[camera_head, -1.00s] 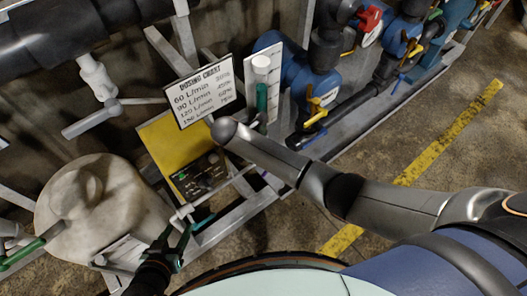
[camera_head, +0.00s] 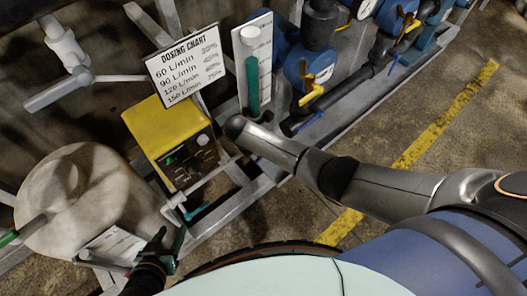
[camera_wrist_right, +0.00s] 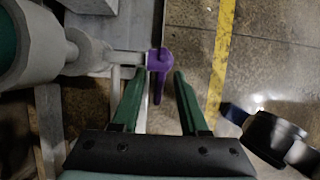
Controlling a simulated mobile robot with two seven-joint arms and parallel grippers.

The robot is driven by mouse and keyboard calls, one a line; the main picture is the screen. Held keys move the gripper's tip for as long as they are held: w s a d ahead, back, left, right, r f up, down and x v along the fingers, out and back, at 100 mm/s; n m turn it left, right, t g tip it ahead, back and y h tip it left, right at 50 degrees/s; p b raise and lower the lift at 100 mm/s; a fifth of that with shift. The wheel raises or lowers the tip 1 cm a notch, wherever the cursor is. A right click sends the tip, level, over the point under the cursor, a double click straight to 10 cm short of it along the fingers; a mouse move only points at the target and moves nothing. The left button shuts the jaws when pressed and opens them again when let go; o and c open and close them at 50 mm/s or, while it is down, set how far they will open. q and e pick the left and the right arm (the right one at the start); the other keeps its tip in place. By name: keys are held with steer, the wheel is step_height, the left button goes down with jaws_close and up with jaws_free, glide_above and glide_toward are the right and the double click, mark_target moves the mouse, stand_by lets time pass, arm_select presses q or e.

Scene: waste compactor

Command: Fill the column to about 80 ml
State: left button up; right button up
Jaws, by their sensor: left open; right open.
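The column (camera_head: 252,78) is an upright tube with green liquid inside and a white top, in front of a white scale board (camera_head: 267,50). The scale marks are too small to read. My left gripper (camera_head: 171,241) is open and empty at the lower left, apart from the column. In the right wrist view, my right gripper (camera_wrist_right: 160,74) is open, with a purple valve handle (camera_wrist_right: 158,85) between its fingertips. I cannot tell whether the fingers touch it. In the head view, my right gripper and this handle are hidden behind my arm.
A dosing chart (camera_head: 187,65) hangs above a yellow pump box (camera_head: 160,125). A pale round tank (camera_head: 75,205) stands at the left. Blue pipework with yellow handles (camera_head: 311,95) is right of the column. Open floor with a yellow line (camera_head: 440,120) lies further right.

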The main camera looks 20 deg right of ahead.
steer(key=shift+c, duration=0.3)
jaws_close()
stand_by(1.1)
